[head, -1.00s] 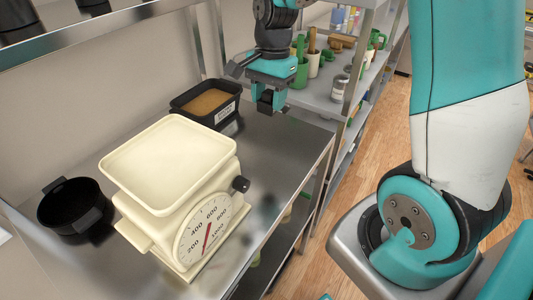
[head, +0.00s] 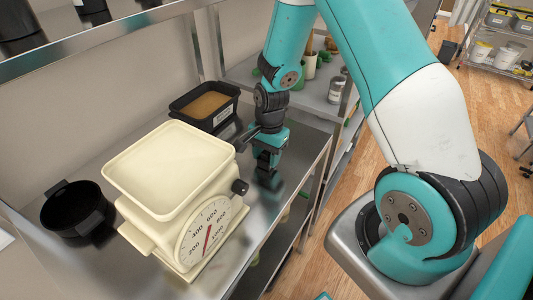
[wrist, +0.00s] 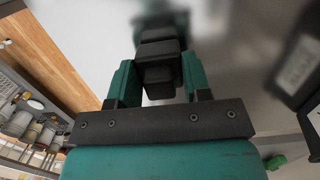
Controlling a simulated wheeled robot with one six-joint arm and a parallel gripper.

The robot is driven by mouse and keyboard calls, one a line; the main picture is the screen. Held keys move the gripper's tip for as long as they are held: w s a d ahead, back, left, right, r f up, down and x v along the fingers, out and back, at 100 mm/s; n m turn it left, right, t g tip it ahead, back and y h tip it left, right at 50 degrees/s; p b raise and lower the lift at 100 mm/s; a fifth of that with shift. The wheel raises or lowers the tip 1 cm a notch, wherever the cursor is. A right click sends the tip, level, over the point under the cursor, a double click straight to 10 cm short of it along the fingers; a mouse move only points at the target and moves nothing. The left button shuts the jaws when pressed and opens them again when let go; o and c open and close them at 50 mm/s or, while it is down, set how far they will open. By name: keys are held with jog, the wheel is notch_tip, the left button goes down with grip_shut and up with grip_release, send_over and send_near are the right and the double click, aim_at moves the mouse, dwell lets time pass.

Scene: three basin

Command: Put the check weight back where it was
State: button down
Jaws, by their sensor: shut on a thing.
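My gripper (head: 267,158) is low over the steel counter (head: 285,140), just right of the cream scale (head: 170,165). In the wrist view its two teal fingers (wrist: 158,80) are shut on a dark, stepped block, which I take to be the check weight (wrist: 158,52). In the head view the block is hard to tell from the dark fingers. A blurred dark reflection lies on the counter below it. I cannot tell whether the block touches the counter. The scale's pan is empty, and its red needle points to the lower part of the dial.
A black bin (head: 205,105) with brown contents stands behind the scale, close to my gripper's left. A black two-handled pot (head: 75,208) is at the left. A shelf with cups and a jar (head: 337,88) stands beyond the counter's end. The counter's right edge is near.

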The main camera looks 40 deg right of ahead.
jog(key=shift+f, duration=0.2)
jog(key=c, duration=0.6)
grip_release()
jog(key=shift+o, duration=0.2)
notch_tip(320, 180, up, 12)
jog(key=d+b, duration=0.1)
jog(key=b, duration=0.1)
jog(key=shift+w+d+r, duration=0.15)
jog(key=shift+w+r, duration=0.05)
jog(key=shift+w, duration=0.1)
